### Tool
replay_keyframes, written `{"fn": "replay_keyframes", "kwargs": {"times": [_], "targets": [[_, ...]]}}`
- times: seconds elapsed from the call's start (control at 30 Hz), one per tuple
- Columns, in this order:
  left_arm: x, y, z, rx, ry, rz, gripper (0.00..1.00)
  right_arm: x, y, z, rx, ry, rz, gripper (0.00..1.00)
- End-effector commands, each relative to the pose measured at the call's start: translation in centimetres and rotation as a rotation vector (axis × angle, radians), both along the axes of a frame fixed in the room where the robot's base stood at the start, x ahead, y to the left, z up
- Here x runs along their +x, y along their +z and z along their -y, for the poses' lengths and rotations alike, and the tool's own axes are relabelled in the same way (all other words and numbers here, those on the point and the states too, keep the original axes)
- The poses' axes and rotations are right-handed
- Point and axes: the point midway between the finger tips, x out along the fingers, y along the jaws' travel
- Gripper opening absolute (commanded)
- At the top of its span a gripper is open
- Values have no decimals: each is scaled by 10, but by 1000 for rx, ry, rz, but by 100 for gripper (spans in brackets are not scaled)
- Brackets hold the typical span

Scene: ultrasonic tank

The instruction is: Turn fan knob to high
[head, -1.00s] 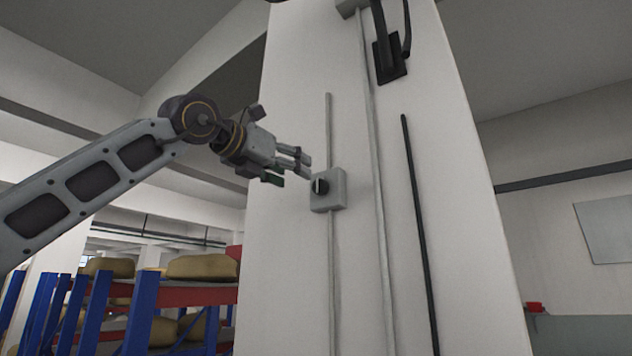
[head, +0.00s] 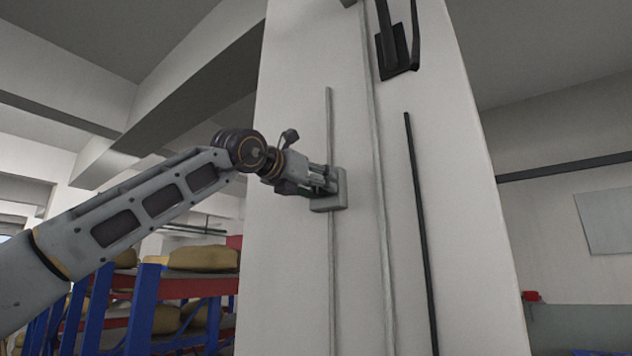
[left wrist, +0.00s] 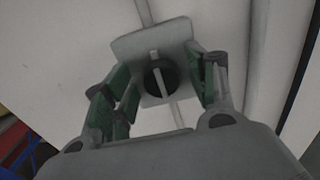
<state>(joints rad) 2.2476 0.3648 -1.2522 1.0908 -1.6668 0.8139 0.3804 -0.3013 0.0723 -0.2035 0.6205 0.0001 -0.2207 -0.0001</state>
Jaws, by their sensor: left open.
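The fan knob (left wrist: 160,77) is a round black dial with a pale pointer bar, on a grey switch box (left wrist: 127,45). In the left wrist view the knob lies between the two fingers of my left gripper (left wrist: 165,88), which are apart on either side of it. In the head view my left gripper (head: 328,182) is at the switch box (head: 328,204) on the white pillar and hides the knob. Whether the fingers touch the knob cannot be told. My right gripper is not in view.
A thin conduit (head: 330,270) runs above and below the box on the pillar (head: 285,290). A taller pipe and a black cable (head: 418,220) run to its right. Blue and red shelving (head: 145,310) with tan sacks (head: 203,258) stands left of the pillar.

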Motion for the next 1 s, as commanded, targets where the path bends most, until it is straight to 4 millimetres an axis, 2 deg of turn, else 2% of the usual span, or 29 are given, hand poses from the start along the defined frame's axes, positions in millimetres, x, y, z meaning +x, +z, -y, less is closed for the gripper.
{"fn": "replay_keyframes", "kwargs": {"times": [0.27,0.6,0.63,1.0], "targets": [[1,-1,0,0,0,0,57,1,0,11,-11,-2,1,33],[1,0,0,0,1,0,15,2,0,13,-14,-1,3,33],[1,0,0,0,1,0,13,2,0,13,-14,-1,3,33],[1,0,0,32,1,24,13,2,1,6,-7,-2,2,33]]}}
